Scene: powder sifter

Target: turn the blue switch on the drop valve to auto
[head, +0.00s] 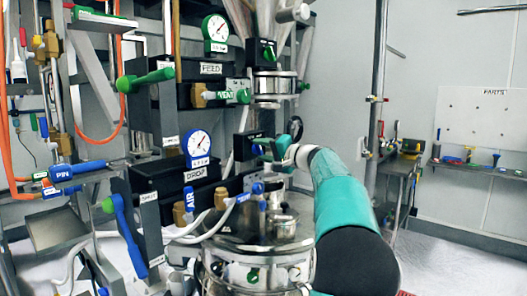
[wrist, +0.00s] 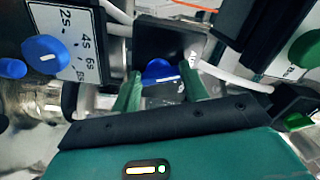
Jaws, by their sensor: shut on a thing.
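The blue switch (head: 257,149) sits on a dark block in the middle of the valve stack in the head view, to the right of the panel labelled DROP (head: 195,174). My gripper (head: 281,147) is at it, coming from the right. In the wrist view the blue switch (wrist: 159,71) shows between the two green fingers of my gripper (wrist: 160,82), which are shut on it. A dark square plate (wrist: 168,42) lies behind the switch. The fingers hide part of the switch, and I cannot read any auto mark or its setting.
A dial panel (wrist: 70,35) with a blue knob is close on the left in the wrist view; a green knob (wrist: 305,48) is at the right. White hoses run nearby. A steel vessel (head: 255,250) stands below. A parts board (head: 485,130) hangs far right.

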